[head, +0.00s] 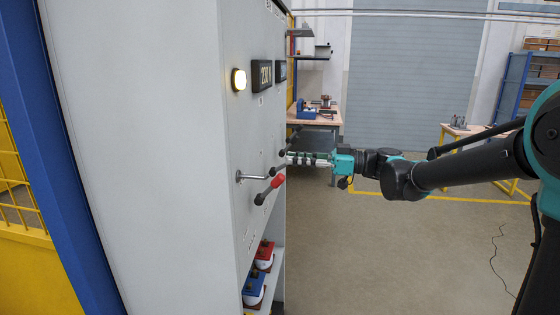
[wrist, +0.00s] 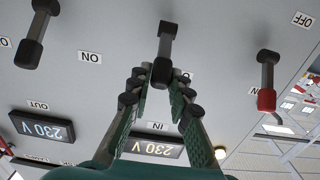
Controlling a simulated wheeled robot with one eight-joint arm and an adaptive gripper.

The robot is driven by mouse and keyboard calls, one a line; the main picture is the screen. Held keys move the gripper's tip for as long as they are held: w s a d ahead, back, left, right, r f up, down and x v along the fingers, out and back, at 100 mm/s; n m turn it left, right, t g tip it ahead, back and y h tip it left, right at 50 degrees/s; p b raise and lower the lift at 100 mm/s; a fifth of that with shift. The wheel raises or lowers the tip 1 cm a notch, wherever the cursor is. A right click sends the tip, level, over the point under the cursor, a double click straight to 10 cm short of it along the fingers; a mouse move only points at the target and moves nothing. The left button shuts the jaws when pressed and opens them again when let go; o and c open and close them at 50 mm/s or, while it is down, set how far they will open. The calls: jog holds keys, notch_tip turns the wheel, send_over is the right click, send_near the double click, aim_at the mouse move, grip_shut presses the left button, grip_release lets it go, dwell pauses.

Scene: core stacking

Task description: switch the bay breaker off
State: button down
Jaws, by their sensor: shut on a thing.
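The grey switch cabinet (head: 165,120) stands at the left in the head view, its front panel facing right. My gripper (head: 289,158) is at this panel. In the wrist view, where labels appear upside down, my gripper (wrist: 162,82) is shut on a black-tipped lever (wrist: 167,38), fingers on both sides of its tip. A second black lever (wrist: 36,30) is at the left and a red-tipped lever (wrist: 267,85) at the right. The red-tipped lever also shows in the head view (head: 270,189), below my gripper. I cannot tell which lever is the bay breaker.
Lit 230 V displays (wrist: 42,127) and ON and OFF labels (wrist: 302,19) are on the panel. A lit lamp (head: 238,80) and a metal handle (head: 252,177) stick out from it. Red and blue items (head: 254,287) sit on the lower shelf.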

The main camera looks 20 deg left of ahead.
jog(key=shift+w+d+f, duration=0.1)
jog(key=shift+d+f, duration=0.15)
jog(key=shift+f, duration=0.3)
jog(key=shift+d+f, duration=0.25)
jog(key=shift+f, duration=0.25)
jog(key=shift+d+f, duration=0.2)
jog(key=shift+f, duration=1.05)
jog(key=shift+a+f, duration=0.15)
jog(key=shift+f, duration=0.85)
